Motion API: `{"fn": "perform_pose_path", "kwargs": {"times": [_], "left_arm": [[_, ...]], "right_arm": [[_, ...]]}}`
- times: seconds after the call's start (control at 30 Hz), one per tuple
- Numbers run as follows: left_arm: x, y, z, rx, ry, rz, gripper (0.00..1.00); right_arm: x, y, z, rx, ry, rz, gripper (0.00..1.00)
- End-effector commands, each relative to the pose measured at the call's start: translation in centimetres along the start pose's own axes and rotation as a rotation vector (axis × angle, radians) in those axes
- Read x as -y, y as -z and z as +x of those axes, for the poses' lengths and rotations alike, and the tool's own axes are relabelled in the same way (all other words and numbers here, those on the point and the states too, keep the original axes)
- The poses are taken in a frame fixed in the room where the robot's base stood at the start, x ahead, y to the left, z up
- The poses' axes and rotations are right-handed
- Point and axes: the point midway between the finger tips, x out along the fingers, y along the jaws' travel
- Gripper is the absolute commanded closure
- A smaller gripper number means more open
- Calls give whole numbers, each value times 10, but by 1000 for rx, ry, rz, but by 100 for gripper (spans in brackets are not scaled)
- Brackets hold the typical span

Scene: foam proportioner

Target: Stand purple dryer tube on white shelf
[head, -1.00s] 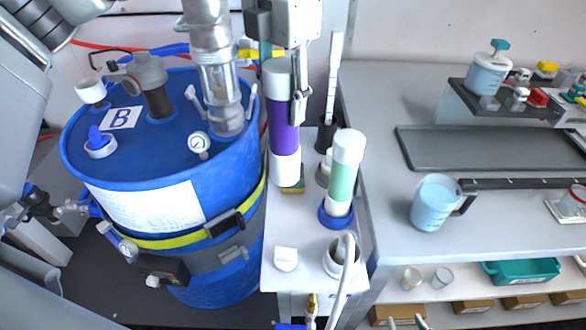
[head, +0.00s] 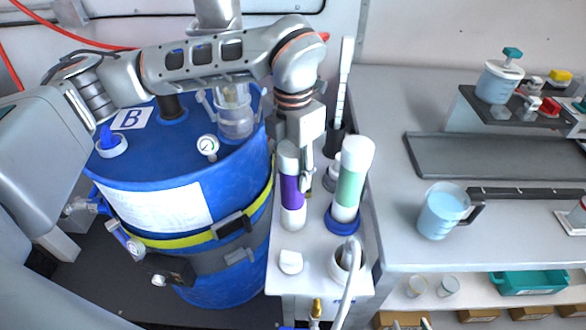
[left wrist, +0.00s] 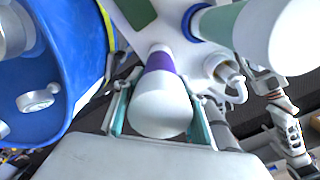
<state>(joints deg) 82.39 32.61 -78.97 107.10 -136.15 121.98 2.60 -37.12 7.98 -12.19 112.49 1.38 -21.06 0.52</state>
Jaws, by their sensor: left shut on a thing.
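The purple dryer tube (head: 290,190), with white ends, is close to upright over the white shelf (head: 315,262) between the blue drum and the bench. My left gripper (head: 303,170) is shut on its upper part. In the left wrist view the tube (left wrist: 161,95) sits between the two fingers, its white top end nearest the camera. I cannot tell whether its base touches the shelf. Only the fingertips of my right gripper (head: 411,324) show at the bottom edge of the head view, apart and empty.
A green tube (head: 350,185) stands in a blue ring on the shelf, close right of the purple one. A white cap (head: 290,262) and a hose in a holder (head: 345,265) are in front. The blue drum (head: 225,180) is close on the left.

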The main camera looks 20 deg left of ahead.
Motion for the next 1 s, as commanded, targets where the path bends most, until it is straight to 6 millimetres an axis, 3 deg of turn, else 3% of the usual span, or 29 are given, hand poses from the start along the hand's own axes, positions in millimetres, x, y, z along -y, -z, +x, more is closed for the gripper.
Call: {"fn": "perform_pose_path", "kwargs": {"times": [0.37, 0.4, 0.43, 0.83, 1.0], "left_arm": [[0, -1, 4, 3, -1, 0, 100], [0, 0, 4, 1, 0, 0, 50], [0, 0, 4, 1, 0, 0, 43], [0, 0, 0, 2, 0, 0, 43], [-1, -2, -19, 7, -3, -1, 43]], "right_arm": [[1, -6, 2, 6, 1, 0, 60], [1, -5, 1, 6, 1, 0, 60], [1, -5, 1, 6, 1, 0, 60], [0, 0, 0, 1, 0, 0, 60], [0, -1, 1, -2, -1, 0, 60]]}}
